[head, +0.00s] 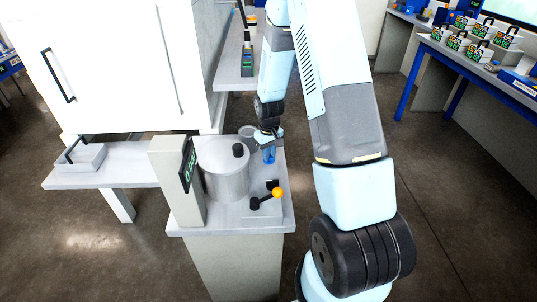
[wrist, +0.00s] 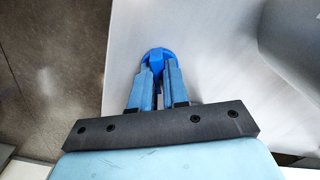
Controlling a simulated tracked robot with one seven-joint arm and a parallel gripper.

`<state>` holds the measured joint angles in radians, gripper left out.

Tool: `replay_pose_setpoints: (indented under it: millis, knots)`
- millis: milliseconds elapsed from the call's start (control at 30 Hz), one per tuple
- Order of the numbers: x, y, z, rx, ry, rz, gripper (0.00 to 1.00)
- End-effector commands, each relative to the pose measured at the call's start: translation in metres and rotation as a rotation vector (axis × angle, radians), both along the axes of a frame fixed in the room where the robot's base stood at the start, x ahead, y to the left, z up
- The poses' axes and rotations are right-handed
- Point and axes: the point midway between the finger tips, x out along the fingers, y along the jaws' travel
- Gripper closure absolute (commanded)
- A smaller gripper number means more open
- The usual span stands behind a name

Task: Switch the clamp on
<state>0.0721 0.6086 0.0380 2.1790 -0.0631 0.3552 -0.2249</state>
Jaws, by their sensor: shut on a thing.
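A black lever with an orange ball end (head: 277,193) is mounted on the front right of the grey bench top (head: 225,222); it looks like the clamp's handle, though I cannot tell its switch position. My gripper (head: 268,158) points down over the back right of the bench, behind the lever and apart from it. In the wrist view, my gripper's two blue fingers (wrist: 158,85) are shut on a bright blue rounded piece (wrist: 157,55) at their tips. Most of that piece is hidden by the fingers. The lever is not in the wrist view.
A metal cylindrical vessel (head: 223,170) with a black knob stands left of my gripper. A grey post with a green display (head: 187,165) stands at its left. A white cabinet (head: 120,60) rises at the back left.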

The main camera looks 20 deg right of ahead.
Motion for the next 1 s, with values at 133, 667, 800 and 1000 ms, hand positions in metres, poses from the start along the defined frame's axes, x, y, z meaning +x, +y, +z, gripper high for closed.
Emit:
replay_pose_setpoints:
  millis: [133, 667, 800, 1000]
  knots:
    - [0.0, -0.001, 0.0, 0.0, -0.001, -0.018, 1.0]
    - [0.0, 0.0, 0.0, 0.0, 0.0, -0.016, 0.6]
    - [0.0, 0.0, 0.001, 0.0, 0.0, -0.016, 0.6]
    - [0.001, 0.0, 0.014, 0.0, -0.003, -0.016, 0.6]
